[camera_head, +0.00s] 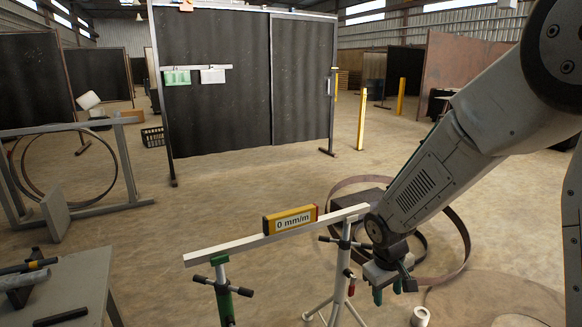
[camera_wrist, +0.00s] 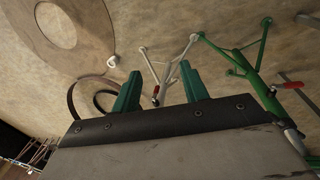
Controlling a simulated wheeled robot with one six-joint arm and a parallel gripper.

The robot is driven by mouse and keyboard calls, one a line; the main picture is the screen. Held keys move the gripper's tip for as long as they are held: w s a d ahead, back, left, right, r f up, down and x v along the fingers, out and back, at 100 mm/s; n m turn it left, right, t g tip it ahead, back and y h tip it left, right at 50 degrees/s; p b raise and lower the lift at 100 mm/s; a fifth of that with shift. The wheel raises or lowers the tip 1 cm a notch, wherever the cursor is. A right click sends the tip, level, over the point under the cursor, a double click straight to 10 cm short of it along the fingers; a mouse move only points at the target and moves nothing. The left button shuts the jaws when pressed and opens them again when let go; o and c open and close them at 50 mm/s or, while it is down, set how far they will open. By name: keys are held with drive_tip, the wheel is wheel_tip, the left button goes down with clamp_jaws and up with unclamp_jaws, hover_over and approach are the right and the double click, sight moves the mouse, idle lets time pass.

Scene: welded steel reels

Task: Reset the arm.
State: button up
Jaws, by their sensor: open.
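My gripper (camera_head: 388,290) hangs at the end of my arm, at the lower right of the head view, just right of a white tripod stand (camera_head: 340,280). Its two green fingers also show in the wrist view (camera_wrist: 160,82), spread apart with nothing between them. The arm reaches down from the upper right.
A pale straight bar (camera_head: 235,243) rests across two stands, one with green parts (camera_head: 222,290). A yellow level (camera_head: 290,219) reading "0 mm/m" sits on it. Steel rings (camera_head: 462,240) lie behind my gripper. A white roll (camera_head: 420,316) is on the floor. A grey table (camera_head: 85,280) stands left.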

drive_tip(key=s+d+r+m+y, duration=0.1)
drive_tip(key=s+r+m, duration=0.1)
drive_tip(key=s+r, duration=0.8)
drive_tip(key=s+d+r+m+y, duration=0.1)
drive_tip(key=s+d+r+m, duration=0.1)
drive_tip(key=s+r, duration=0.8)
drive_tip(key=shift+s+d+r+m, duration=0.3)
drive_tip(key=shift+s+m, duration=0.1)
drive_tip(key=shift+s, duration=3.2)
